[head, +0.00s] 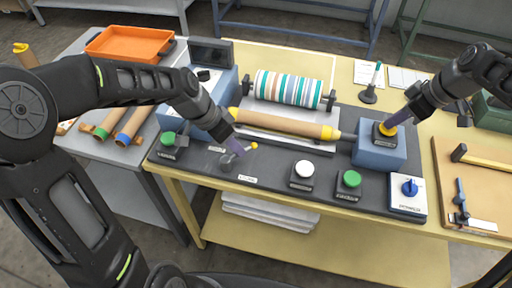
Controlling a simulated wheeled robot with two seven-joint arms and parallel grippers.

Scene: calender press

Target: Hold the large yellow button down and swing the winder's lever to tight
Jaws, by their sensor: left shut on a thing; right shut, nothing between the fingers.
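The large yellow button (386,128) sits on a black base on top of a blue box at the right of the dark panel. My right gripper (389,122) is shut and empty, with its tips down at the button; whether the button is pressed in cannot be made out. Small labels by the lever are too small to read.
The striped roll (288,88) and a brown roller with yellow ends (285,123) stand behind the lever. Green buttons (348,182), a white button (304,168) and a blue knob (409,187) line the panel's front. An orange tray (130,43) stands back left.

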